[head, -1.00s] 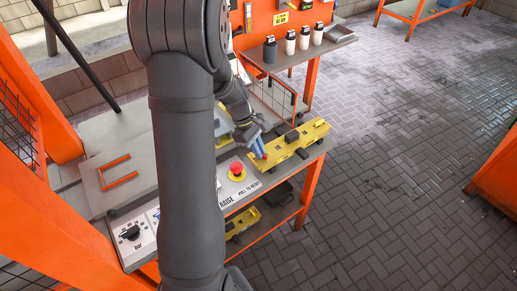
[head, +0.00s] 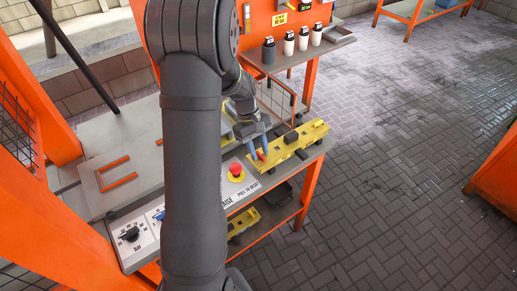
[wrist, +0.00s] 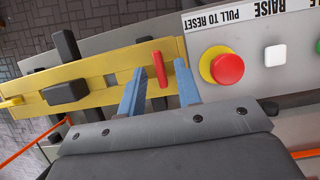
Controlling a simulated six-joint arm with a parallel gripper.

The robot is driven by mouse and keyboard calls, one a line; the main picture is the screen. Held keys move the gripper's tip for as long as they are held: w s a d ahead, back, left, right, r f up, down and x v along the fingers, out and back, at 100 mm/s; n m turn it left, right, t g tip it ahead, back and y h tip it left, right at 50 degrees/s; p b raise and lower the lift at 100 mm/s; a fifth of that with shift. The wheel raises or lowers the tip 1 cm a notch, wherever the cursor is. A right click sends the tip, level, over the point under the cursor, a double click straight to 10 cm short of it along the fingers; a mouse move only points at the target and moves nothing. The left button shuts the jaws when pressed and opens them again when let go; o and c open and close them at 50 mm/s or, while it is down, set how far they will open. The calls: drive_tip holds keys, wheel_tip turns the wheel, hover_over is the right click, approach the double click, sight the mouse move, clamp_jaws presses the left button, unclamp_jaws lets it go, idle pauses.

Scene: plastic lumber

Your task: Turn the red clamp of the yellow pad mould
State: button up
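The yellow pad mould (head: 290,148) lies on the bench edge in the head view. It spans the left of the wrist view (wrist: 110,70), with black blocks on it. Its red clamp (wrist: 159,69) is a small bar near the mould's end. My gripper (wrist: 160,80) is open, with blue fingers on either side of the clamp and a gap visible on both sides. In the head view my gripper (head: 257,155) is at the mould's near end, and the clamp is partly hidden by the fingers.
A red emergency button (head: 236,170) on a yellow base sits close to the mould's end, and also shows in the wrist view (wrist: 227,69). A white button (wrist: 275,55) lies beyond it. Another yellow mould (head: 243,220) is on the lower shelf. Bottles (head: 290,43) stand at the back.

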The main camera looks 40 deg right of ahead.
drive_tip(key=v, duration=1.7)
drive_tip(key=shift+w+r, duration=0.15)
drive_tip(key=x, duration=1.7)
drive_tip(key=shift+f, duration=0.25)
drive_tip(key=shift+r, duration=0.1)
